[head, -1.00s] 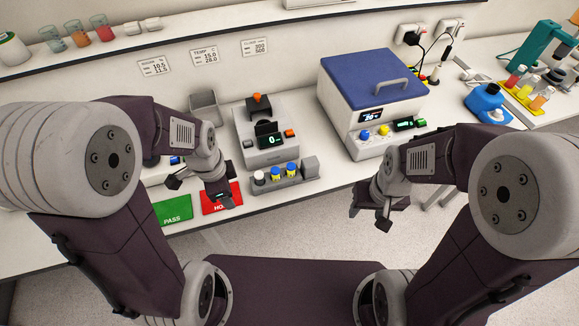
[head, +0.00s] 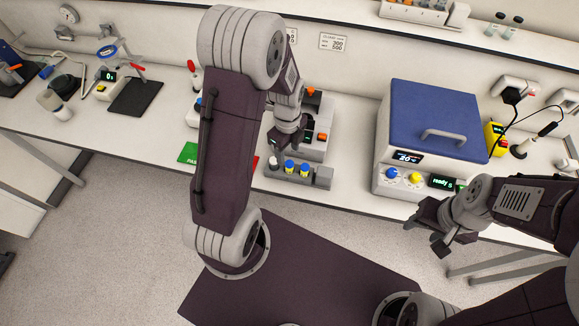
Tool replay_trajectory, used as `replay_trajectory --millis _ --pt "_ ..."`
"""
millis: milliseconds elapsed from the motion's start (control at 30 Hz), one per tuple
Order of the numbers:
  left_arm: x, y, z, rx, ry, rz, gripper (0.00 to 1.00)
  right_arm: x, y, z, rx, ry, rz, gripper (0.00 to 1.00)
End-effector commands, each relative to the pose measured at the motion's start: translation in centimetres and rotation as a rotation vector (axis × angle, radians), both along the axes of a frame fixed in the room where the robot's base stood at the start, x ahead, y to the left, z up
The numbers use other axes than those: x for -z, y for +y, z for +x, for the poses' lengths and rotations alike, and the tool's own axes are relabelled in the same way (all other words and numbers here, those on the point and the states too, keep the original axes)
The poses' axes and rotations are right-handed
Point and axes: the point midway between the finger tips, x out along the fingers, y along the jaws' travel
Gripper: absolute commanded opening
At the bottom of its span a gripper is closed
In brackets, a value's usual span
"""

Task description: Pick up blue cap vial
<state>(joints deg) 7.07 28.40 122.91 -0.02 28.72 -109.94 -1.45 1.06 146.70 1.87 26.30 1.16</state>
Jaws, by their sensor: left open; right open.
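A small grey rack (head: 320,178) near the bench's front edge holds a white-cap vial (head: 273,162) and two upright vials with blue caps and yellowish bodies, a left blue-cap vial (head: 289,167) and a right blue-cap vial (head: 304,169). My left gripper (head: 290,146) is open and empty, above and just behind the rack in the picture. It appears apart from the vials. My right gripper (head: 429,236) is open and empty, in front of the bench edge below the blue-lidded machine.
The blue-lidded machine (head: 432,125) stands right of the rack. A grey device (head: 318,147) with orange buttons sits behind the rack. A green PASS mat (head: 188,153) lies left, partly behind my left arm. Bench space between rack and machine is clear.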

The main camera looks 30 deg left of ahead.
Motion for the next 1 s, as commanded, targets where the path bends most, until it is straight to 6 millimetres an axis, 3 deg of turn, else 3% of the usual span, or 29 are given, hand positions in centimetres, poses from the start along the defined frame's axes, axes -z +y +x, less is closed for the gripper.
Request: replay_trajectory --millis 100,333,600,833,1000 --pt "1.6 0.0 -0.1 0.0 0.003 0.0 0.52 -0.4 0.0 0.0 0.0 0.0 0.0 0.52" --pt "2.9 0.1 -0.2 0.0 0.005 -0.001 0.52 -0.9 0.0 0.0 0.0 0.0 0.0 0.52" --pt "7.1 0.3 -0.2 0.0 0.002 0.0 0.52 -1.8 0.0 0.0 0.0 0.0 0.0 0.52" --pt "7.4 0.3 -0.2 0.0 -0.001 0.001 0.52 -1.8 0.0 0.0 0.0 0.0 0.0 0.52" --pt "7.4 0.3 -0.2 0.0 -0.001 0.001 0.05 -1.8 0.0 0.0 0.0 0.0 0.0 0.52"
